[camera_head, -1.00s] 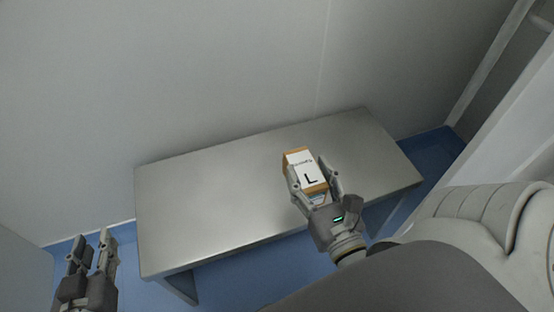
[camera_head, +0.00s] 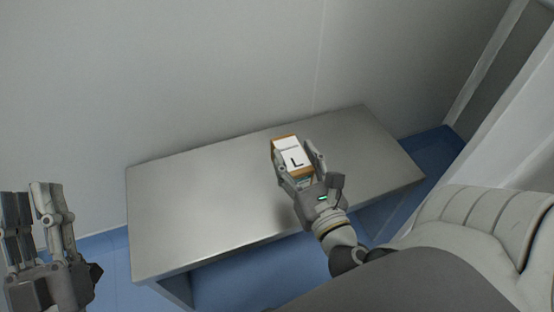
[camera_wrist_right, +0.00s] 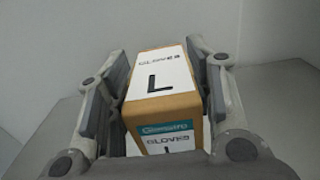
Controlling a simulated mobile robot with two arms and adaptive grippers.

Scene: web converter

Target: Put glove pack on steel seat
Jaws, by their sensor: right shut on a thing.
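The glove pack (camera_head: 291,156) is a small brown box with a white label marked "L". My right gripper (camera_head: 298,163) is shut on it, with a finger along each side, and holds it over the middle of the steel seat (camera_head: 200,215). The pack also shows between the fingers in the right wrist view (camera_wrist_right: 165,95), its "GLOVES" label facing the camera. I cannot tell whether its underside touches the seat. My left gripper (camera_head: 35,205) is at the far left, apart from the seat, its fingers pointing up with a narrow gap between them and nothing visible in it.
A plain grey wall (camera_head: 200,80) stands right behind the seat. Blue floor (camera_head: 290,275) shows in front of and beside it. The seat top is clear on both sides of the pack. White panels (camera_head: 500,130) rise at the right.

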